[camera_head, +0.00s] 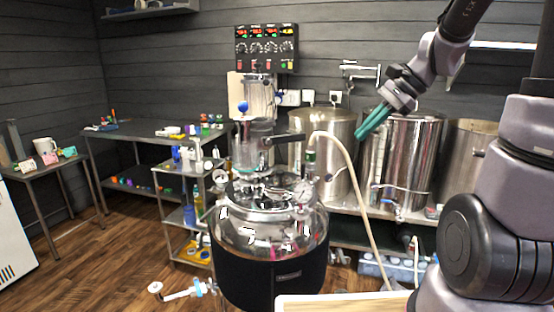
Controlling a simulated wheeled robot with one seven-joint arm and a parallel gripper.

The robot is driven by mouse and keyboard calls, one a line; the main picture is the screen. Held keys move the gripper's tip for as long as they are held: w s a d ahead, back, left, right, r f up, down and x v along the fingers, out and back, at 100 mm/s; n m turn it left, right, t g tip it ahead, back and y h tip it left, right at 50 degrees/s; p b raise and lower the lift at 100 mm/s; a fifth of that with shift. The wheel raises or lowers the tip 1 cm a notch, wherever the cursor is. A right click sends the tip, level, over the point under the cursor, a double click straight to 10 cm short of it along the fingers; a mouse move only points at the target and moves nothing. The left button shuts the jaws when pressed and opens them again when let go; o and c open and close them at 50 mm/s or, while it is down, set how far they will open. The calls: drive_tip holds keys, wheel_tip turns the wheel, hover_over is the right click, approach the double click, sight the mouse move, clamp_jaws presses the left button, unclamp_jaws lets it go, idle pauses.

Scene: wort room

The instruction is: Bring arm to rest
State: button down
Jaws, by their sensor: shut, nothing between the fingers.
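My gripper (372,122) is at the upper right, at the end of my raised arm. Its teal fingers are shut with nothing between them and point down and to the left. They are in the air, in front of the steel pots in the picture, and look apart from everything around them. My grey and black arm fills the right side of the view. A glass vessel in a black jacket (270,275) stands at the centre, below and left of the gripper.
Steel pots (398,160) stand along the back wall. A cream hose (358,190) arches from the vessel to the right. A control box (266,47) hangs above. A steel table (140,128) and a shelf cart (180,222) stand left. Wooden floor (100,255) is clear at lower left.

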drive_tip(key=s+d+r+n+t+h, duration=0.2)
drive_tip(key=s+r+n+t+h, duration=0.2)
drive_tip(key=s+r+n, duration=0.4)
drive_tip(key=shift+s+d+n+t+h, duration=0.4)
drive_tip(key=shift+s+h, duration=0.1)
drive_tip(key=shift+s, duration=1.2)
